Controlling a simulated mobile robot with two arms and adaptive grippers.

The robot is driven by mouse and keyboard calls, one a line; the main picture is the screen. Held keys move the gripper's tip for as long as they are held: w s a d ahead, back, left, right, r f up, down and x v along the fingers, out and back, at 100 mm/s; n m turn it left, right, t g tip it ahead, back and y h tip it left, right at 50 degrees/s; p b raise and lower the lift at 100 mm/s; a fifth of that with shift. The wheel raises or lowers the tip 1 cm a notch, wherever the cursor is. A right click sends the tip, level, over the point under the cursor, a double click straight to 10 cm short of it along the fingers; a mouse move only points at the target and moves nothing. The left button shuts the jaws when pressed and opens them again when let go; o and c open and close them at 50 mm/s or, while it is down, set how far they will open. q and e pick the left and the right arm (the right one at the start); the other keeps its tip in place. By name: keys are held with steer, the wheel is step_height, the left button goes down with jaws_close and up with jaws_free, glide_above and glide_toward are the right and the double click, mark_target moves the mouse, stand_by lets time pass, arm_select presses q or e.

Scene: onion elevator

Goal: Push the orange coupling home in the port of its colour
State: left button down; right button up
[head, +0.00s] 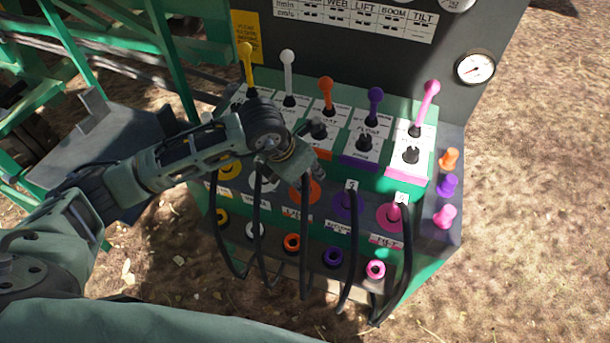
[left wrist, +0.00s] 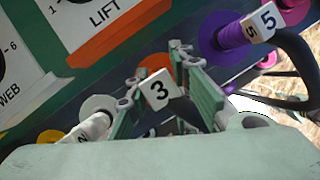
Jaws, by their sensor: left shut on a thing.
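The orange port (head: 314,194) is in the middle of a row of coloured ports on the machine's front; its orange flange also shows in the left wrist view (left wrist: 154,64). My left gripper (head: 312,174) is directly at this port. In the left wrist view its two fingers (left wrist: 162,78) are shut on the orange coupling, seen mostly as its white tag marked 3 (left wrist: 160,89). The fingers and tag hide the coupling's body, so I cannot tell how deep it sits. A black hose hangs below it. My right gripper is not in view.
A purple coupling tagged 5 (left wrist: 246,31) sits in the purple port to the right, and a white coupling (left wrist: 88,128) is to the left. Black hoses loop below. Coloured levers (head: 326,95) rise above the ports. Empty coloured rings (head: 292,243) line the lower panel.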

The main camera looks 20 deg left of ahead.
arm_select(q)
steer(key=shift+s+f+b, duration=0.1)
steer(key=shift+f+b, duration=0.65)
steer(key=shift+b, duration=1.1)
stand_by(4.7)
steer(key=c, duration=1.5)
jaws_free()
steer(key=shift+o, duration=0.7)
steer(key=shift+o, duration=1.4)
steer(key=shift+r, duration=0.15)
